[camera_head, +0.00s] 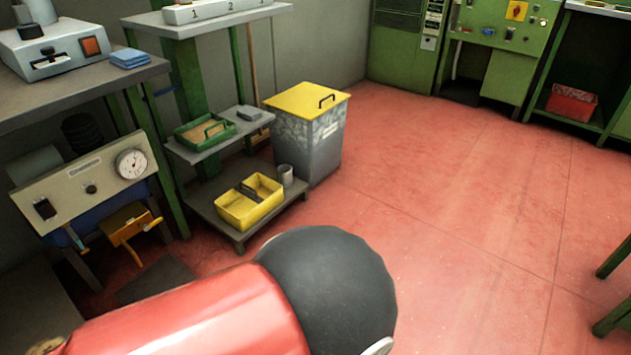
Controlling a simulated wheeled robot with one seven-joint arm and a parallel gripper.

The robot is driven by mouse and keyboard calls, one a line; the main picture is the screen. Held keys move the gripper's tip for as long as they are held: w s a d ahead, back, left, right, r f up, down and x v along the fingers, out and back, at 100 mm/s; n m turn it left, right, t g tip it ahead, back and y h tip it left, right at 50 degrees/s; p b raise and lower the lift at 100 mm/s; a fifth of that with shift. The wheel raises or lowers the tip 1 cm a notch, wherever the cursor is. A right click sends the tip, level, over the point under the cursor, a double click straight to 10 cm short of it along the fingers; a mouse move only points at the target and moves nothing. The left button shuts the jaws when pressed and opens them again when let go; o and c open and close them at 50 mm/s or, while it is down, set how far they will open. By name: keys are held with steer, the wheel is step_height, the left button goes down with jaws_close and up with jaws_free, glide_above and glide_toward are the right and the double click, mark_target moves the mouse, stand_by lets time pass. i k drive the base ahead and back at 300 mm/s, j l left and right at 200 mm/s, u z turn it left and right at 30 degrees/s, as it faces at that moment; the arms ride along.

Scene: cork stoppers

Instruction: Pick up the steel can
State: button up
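A small grey metal can (285,175), likely the steel can, stands upright on the low grey platform (232,228) near the floor. It is just right of the yellow divided tray (250,201) and in front of the grey bin. A large grey bin (322,145) with a yellow lid and black handle stands right behind the can. My red and black arm fills the bottom of the view. My gripper does not show.
A shelf above the platform holds a green tray (205,132). A workbench (85,84) with machines stands at left. Red floor (440,210) is open at centre and right. Green cabinets (400,42) line the back; a green table leg (612,318) is at right.

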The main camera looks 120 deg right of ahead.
mark_target(285, 179)
steer(key=z, duration=4.15)
steer(key=i+l, duration=0.15)
steer(key=i, duration=0.4)
steer(key=i+l, duration=0.2)
steer(key=i, duration=0.4)
steer(key=i+l, duration=0.15)
steer(key=i, duration=0.4)
steer(key=i+l, duration=0.15)
steer(key=i, duration=0.4)
